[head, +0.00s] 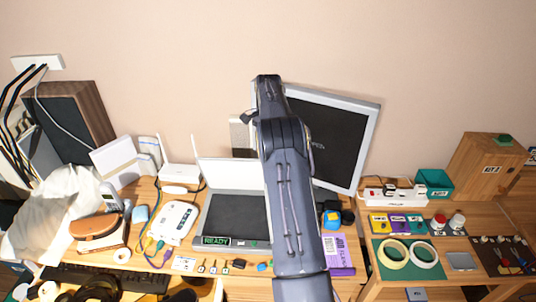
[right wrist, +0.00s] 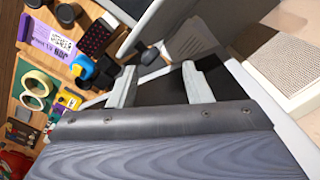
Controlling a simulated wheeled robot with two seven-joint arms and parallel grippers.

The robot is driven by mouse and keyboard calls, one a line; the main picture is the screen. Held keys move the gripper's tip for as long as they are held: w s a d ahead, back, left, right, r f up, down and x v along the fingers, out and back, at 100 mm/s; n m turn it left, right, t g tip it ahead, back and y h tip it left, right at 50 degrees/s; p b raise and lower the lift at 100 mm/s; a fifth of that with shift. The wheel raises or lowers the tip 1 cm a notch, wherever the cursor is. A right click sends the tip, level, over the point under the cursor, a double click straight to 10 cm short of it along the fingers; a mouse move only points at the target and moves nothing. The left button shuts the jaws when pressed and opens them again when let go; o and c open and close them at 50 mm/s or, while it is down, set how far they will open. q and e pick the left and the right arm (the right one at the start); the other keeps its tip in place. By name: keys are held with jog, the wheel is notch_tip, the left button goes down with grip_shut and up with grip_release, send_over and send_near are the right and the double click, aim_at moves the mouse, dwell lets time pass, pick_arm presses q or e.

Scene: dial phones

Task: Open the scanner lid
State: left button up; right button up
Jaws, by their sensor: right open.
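The scanner shows in the head view as a dark flat bed (head: 232,218) in a grey frame, with a green READY label on its front edge. A white panel that looks like its lid (head: 228,173) stands raised along the back of the bed. My right arm crosses in front and hides the scanner's right side. My right gripper (right wrist: 162,88) is open in the right wrist view, its two pale fingers apart with nothing held. A dark surface and a white edge (right wrist: 250,92) lie beyond the fingers; I cannot tell if they touch. My left gripper is not in view.
A dark screen in a pale frame (head: 330,132) leans behind my right arm. A white device with cables (head: 172,222) is left of the scanner. A purple box (head: 338,254) lies to its right. Tape rings (head: 392,254) and a wooden box (head: 487,166) are farther right.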

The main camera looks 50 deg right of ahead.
jog(key=r, duration=0.3)
jog(key=shift+s+a, duration=0.15)
jog(key=shift+a, duration=0.2)
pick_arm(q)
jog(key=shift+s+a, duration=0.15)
pick_arm(e)
jog(key=shift+d+r, duration=0.1)
jog(key=shift+r, duration=0.3)
jog(key=shift+d+f, duration=0.1)
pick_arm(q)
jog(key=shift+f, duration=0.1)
